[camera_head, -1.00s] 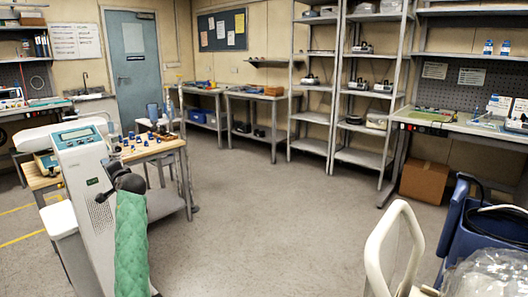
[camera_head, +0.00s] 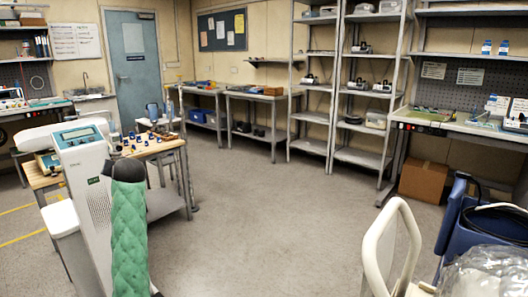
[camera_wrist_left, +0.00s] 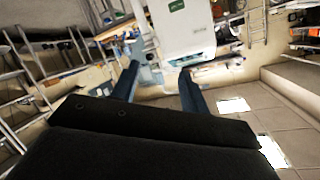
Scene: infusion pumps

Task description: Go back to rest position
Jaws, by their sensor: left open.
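My left arm rises at the lower left of the head view in a green quilted sleeve, ending in a black wrist part; its fingers are not visible there. In the left wrist view my left gripper (camera_wrist_left: 158,92) has its two dark fingers apart with nothing between them. Beyond the fingertips stands a white device (camera_wrist_left: 185,30) with a green label. In the head view the white device (camera_head: 88,205) with a teal panel stands just behind and left of my arm. My right gripper is not in view.
A wooden-topped table (camera_head: 150,149) with small blue-capped items stands behind the device. A white looped handle (camera_head: 394,232) and a blue bin (camera_head: 448,230) are at the lower right. Grey shelves (camera_head: 333,62) line the back wall. The middle floor (camera_head: 270,215) is clear.

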